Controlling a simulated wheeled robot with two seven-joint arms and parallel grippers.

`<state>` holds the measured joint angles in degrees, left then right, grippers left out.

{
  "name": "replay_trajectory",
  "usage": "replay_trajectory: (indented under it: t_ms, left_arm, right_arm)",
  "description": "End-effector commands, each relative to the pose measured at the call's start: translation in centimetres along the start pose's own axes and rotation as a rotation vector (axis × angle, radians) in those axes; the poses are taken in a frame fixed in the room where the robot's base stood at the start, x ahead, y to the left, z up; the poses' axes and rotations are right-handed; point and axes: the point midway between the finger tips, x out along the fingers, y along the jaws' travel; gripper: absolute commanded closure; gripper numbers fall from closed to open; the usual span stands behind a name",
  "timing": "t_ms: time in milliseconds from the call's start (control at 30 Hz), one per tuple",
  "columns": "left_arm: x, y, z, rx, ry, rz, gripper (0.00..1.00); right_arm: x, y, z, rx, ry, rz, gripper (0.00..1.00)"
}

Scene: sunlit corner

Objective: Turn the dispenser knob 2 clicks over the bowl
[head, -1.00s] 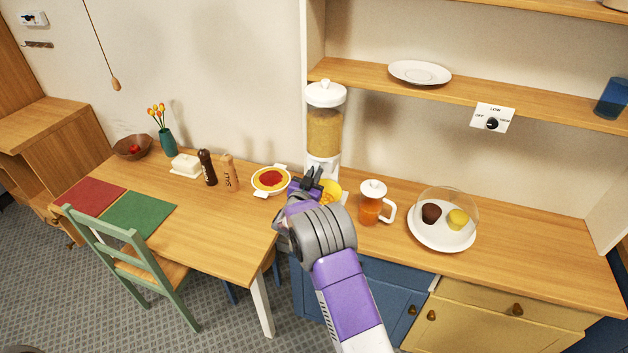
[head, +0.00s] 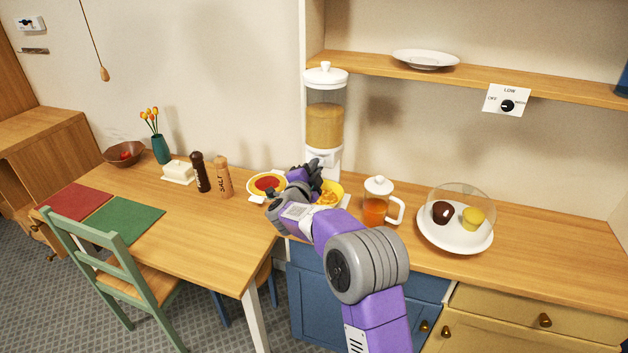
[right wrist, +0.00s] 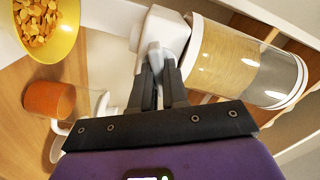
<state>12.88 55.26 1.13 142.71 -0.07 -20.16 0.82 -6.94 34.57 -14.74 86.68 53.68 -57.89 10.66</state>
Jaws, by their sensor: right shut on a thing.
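The cereal dispenser (head: 324,125) stands at the left end of the counter, a clear cylinder of tan grain with a white lid and base. In the right wrist view the dispenser (right wrist: 222,58) lies sideways, and its grey knob (right wrist: 154,56) shows between my fingertips. My right gripper (head: 308,177) is at the dispenser's white base; in the right wrist view its dark fingers (right wrist: 160,78) are shut on the knob. The yellow bowl (head: 340,189) is below, partly hidden by my gripper; the wrist view shows the bowl (right wrist: 69,43) holding orange-yellow flakes. My left gripper is out of view.
A glass jug of amber drink (head: 375,211) and a domed plate with two cakes (head: 455,238) stand right of the dispenser. A white two-handled dish with red contents (head: 267,184) is on the left. A shelf (head: 470,77) runs above.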

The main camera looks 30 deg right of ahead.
Motion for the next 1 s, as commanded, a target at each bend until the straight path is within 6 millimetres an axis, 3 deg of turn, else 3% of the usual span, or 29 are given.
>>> replay_trajectory:
  t_ms: [100, 400, 1000]
  left_arm:
    - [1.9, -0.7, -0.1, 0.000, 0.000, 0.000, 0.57]
    - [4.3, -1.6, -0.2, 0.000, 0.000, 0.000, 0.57]
    - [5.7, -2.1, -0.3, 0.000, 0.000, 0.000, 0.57]
  right_arm:
    - [0.0, 0.5, 0.2, 0.108, 0.001, 0.000, 1.00]
    - [0.0, 0.4, 0.1, 0.331, 0.000, 0.001, 1.00]
    - [0.0, 0.2, 0.1, 0.479, 0.000, 0.001, 1.00]
